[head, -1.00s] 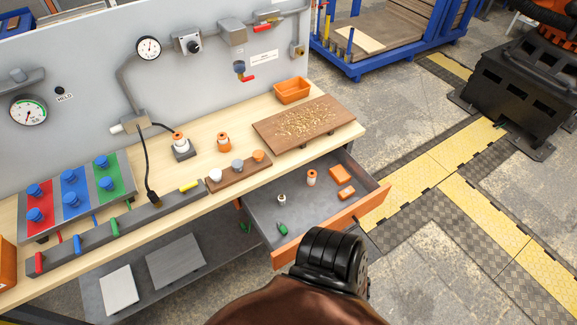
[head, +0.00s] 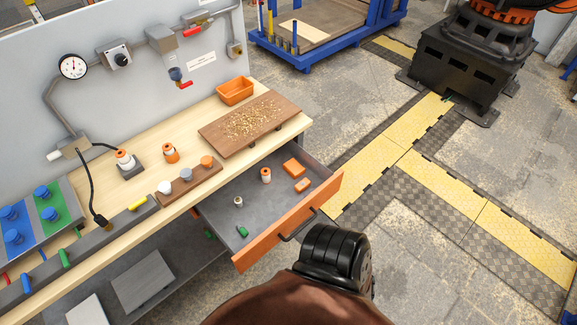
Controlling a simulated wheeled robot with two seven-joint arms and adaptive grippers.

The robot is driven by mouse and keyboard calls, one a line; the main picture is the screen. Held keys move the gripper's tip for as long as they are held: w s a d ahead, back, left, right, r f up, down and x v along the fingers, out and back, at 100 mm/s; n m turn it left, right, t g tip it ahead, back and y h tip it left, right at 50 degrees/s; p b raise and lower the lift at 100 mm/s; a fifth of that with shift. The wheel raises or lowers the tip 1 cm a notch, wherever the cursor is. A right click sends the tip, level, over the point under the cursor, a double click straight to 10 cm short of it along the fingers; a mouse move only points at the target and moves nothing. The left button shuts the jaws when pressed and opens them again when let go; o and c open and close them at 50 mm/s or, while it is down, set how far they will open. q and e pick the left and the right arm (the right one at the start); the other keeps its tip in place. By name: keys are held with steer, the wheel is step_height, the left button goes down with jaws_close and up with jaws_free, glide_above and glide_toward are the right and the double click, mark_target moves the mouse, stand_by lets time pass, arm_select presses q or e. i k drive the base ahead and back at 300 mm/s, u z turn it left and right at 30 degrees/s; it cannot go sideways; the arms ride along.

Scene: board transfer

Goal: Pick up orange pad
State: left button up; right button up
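Two flat orange pieces lie in the open grey drawer (head: 265,210). The larger orange block (head: 293,167) is near the drawer's back right, and a smaller orange piece with a pale mark (head: 302,185) lies just in front of it. I cannot tell for sure which of the two is the orange pad. Both lie uncovered on the drawer floor, apart from each other.
The drawer also holds an orange-and-white cylinder (head: 265,175), a small white-topped piece (head: 238,202) and a green piece (head: 242,231). Above it, the workbench bears a brown board with crumbs (head: 225,138) and an orange bin (head: 235,91). Floor right of the drawer is clear.

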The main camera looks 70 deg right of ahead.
mark_target(293, 168)
steer(key=i, duration=0.15)
steer(key=z, duration=4.1)
steer(key=i, duration=3.1)
steer(key=u, duration=3.3)
